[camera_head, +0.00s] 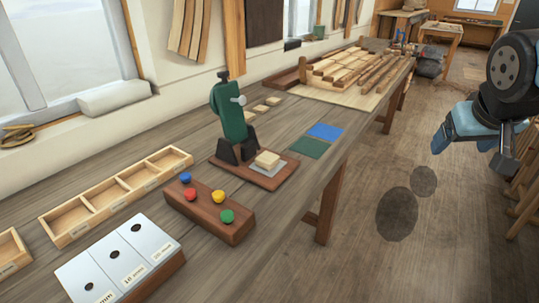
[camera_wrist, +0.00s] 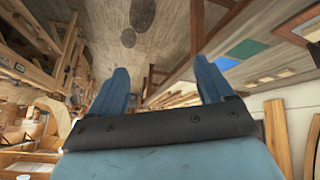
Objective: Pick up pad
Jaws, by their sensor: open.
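A small cream pad-like block (camera_head: 267,159) lies on a grey plate (camera_head: 268,168) on the wooden base of a green press (camera_head: 233,122), on the workbench. A flat blue square (camera_head: 325,131) and a flat dark green square (camera_head: 309,148) lie side by side to its right; I cannot tell for certain which thing is the pad. The blue square (camera_wrist: 246,49) also shows in the wrist view. My gripper (camera_wrist: 160,72) is open and empty, its two blue fingers apart. In the head view it hangs over the floor at the right, well away from the bench.
A wooden block with coloured knobs (camera_head: 211,210), a white-topped box with holes (camera_head: 118,259) and a divided wooden tray (camera_head: 117,196) stand on the near bench. Wooden strips (camera_head: 350,70) lie at the far end. The floor (camera_head: 400,175) between bench and gripper is clear.

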